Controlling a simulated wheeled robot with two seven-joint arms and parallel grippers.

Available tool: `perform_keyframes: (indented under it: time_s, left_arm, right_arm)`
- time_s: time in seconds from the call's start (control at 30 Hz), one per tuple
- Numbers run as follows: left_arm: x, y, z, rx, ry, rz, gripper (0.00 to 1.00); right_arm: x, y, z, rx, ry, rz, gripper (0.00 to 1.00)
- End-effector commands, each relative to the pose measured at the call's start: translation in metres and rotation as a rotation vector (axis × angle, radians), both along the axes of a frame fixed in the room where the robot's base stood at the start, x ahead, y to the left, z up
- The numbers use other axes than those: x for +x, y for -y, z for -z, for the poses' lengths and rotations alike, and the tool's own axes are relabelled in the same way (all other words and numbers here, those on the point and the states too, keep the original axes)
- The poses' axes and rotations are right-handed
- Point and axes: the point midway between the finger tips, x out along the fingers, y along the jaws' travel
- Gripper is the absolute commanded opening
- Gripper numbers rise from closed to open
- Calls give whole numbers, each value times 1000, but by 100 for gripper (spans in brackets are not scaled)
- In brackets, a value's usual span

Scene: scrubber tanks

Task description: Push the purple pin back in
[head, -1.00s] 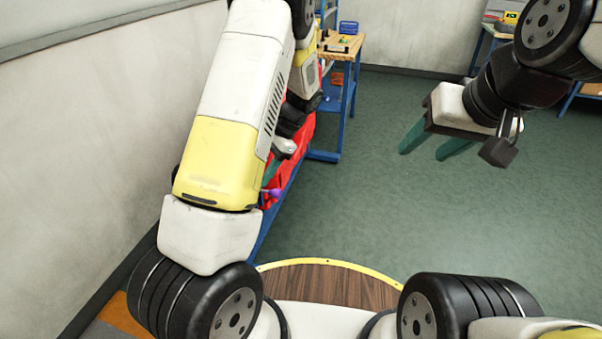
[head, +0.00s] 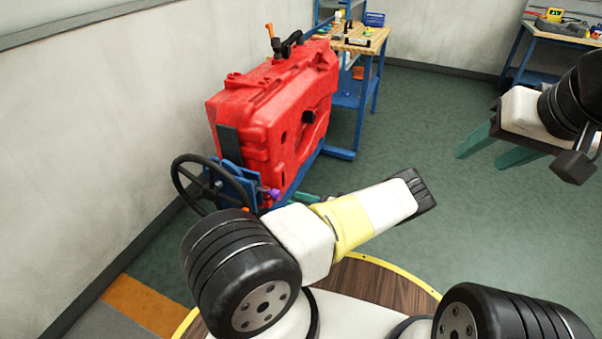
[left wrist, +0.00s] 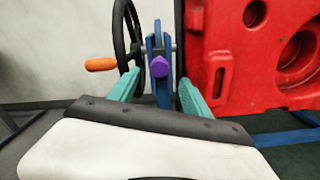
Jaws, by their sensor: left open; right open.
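The purple pin (head: 275,194) sits at the blue bracket (head: 236,184) beside the black handwheel, at the near end of the red tank. In the left wrist view the purple head of the pin (left wrist: 159,66) faces the camera, in the blue bracket. My left gripper (left wrist: 158,88) is open and empty, its teal fingers on either side of the pin in that picture; I cannot tell the gap in depth. In the head view my arm hides most of it. My right gripper (head: 480,156) is open and empty over the floor at the right.
The red tank (head: 280,95) stands on a blue stand along the wall. The handwheel (head: 200,186) has an orange handle (left wrist: 100,64) close to the left finger. A wooden workbench (head: 357,38) is behind the tank. Green floor (head: 430,110) lies clear to the right.

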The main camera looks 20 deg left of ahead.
Motion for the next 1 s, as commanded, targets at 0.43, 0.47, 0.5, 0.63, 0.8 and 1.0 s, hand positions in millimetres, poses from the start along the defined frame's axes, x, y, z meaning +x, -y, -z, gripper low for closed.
perform_keyframes:
  time_s: [0.43, 0.47, 0.5, 0.63, 0.8, 1.0]
  left_arm:
    - [4, -61, 1, 4, -5, 1, 56]
    - [4, -64, 1, 4, -5, 2, 56]
    - [5, -68, 1, 3, -4, 1, 56]
    - [5, -76, 1, 3, -4, 1, 56]
    - [5, -78, 1, 2, -4, 2, 56]
    - [5, -77, 1, 2, -3, 2, 37]
  right_arm:
    - [0, 0, 0, 0, 0, 0, 51]
    - [0, 0, 0, 0, 0, 0, 51]
    - [0, 0, 0, 0, 0, 0, 51]
    - [0, 0, 0, 0, 0, 0, 51]
    - [0, 0, 0, 0, 0, 0, 51]
    - [0, 0, 0, 0, 0, 0, 51]
